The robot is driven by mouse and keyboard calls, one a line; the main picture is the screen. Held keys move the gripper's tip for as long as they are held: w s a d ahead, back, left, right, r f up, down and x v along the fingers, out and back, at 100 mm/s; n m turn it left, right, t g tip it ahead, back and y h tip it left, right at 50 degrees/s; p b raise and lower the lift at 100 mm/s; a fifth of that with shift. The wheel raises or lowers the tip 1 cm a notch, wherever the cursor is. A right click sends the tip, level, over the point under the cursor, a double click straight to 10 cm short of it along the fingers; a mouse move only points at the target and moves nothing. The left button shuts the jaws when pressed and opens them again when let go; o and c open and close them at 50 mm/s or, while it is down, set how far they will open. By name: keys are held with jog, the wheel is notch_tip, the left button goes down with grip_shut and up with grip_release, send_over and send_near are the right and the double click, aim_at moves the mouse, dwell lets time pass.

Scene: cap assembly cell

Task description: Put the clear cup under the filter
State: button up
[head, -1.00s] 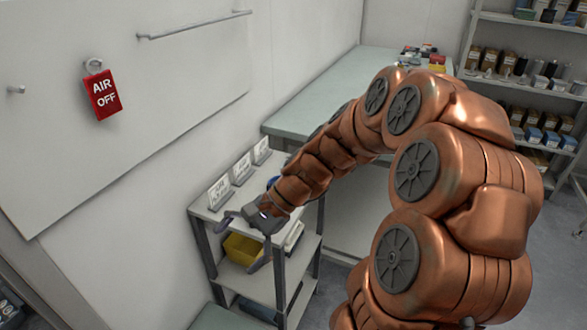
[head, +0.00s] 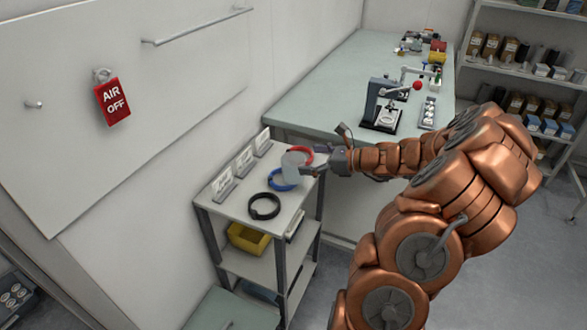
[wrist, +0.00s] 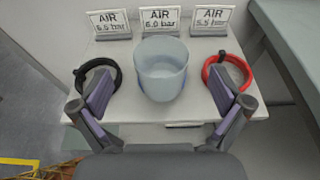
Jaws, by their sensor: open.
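The clear cup (wrist: 161,68) is a pale, see-through tumbler, upright in the middle of the wrist view. In the head view the cup (head: 293,163) shows over the small shelf's top, at the blue coil (head: 283,181). I cannot tell whether it stands inside the coil or above it. My gripper (head: 312,164) is open at the cup. In the wrist view its two fingers (wrist: 161,88) are at the cup's left and right, with a gap on each side. I cannot make out a filter in these frames.
A black coil (head: 265,206) and a red coil (head: 301,155) lie either side of the cup, in front of AIR pressure cards (head: 245,162). A yellow bin (head: 248,239) sits below. A green bench (head: 325,100) behind holds a press-like device (head: 383,108).

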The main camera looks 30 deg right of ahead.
aim_at(283, 159)
jog(key=shift+p+x, duration=0.6)
jog(key=shift+x, duration=2.3)
jog(key=shift+d+f, duration=0.1)
jog(key=shift+f, duration=0.1)
jog(key=c, duration=1.1)
jog(key=shift+o, duration=0.2)
